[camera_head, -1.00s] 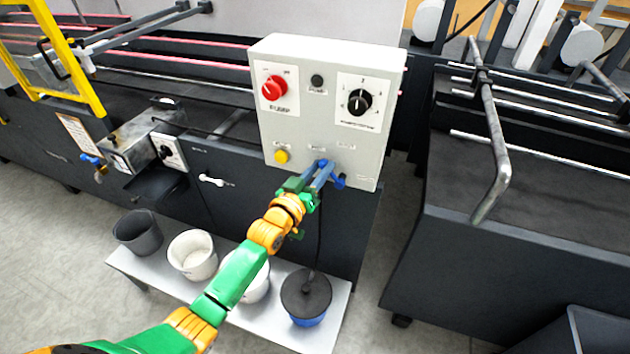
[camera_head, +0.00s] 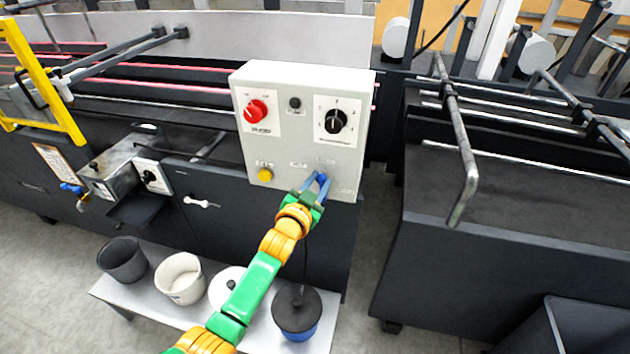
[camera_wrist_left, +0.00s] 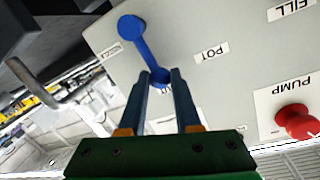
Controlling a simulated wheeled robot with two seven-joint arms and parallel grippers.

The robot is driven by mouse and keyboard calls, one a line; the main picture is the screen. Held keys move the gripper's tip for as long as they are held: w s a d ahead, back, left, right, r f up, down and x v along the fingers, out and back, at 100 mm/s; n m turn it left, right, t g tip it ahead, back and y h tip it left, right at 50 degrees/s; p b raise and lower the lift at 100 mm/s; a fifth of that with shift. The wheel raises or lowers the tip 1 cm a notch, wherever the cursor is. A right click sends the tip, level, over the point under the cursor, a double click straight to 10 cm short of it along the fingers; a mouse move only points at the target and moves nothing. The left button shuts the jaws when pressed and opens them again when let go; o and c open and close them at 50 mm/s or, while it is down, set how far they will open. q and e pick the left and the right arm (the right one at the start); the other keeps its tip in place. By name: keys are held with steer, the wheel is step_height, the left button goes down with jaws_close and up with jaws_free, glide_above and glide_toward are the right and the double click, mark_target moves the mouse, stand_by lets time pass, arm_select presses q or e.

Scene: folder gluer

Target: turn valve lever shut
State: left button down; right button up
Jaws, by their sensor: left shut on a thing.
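The blue valve lever (camera_wrist_left: 140,45) is on the lower face of the grey control box (camera_head: 250,95). In the left wrist view its round hub is at the upper left, and its arm slopes down to the right between my fingertips. My left gripper (camera_head: 318,182) is shut on the lever's free end, and the wrist view also shows its fingers (camera_wrist_left: 161,78) there. In the head view the fingers and lever overlap, so the lever's angle is hard to tell. My right gripper is not in view.
The box carries a red knob (camera_head: 256,111), a black selector (camera_head: 335,121) and a yellow button (camera_head: 265,174). Below, a low bench (camera_head: 108,287) holds several pots. Another blue lever (camera_head: 70,188) is on the machine at the left. A grey gap of floor lies right of the box.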

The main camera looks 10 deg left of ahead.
arm_select(q)
steer(key=shift+d+f, duration=0.1)
stand_by(0.4)
steer(key=c, duration=0.6)
jaws_free()
steer(key=s+a, duration=0.1)
steer(key=s, duration=0.6)
steer(key=shift+r+p, duration=0.3)
steer(key=shift+r, duration=0.15)
steer(key=shift+w, duration=0.1)
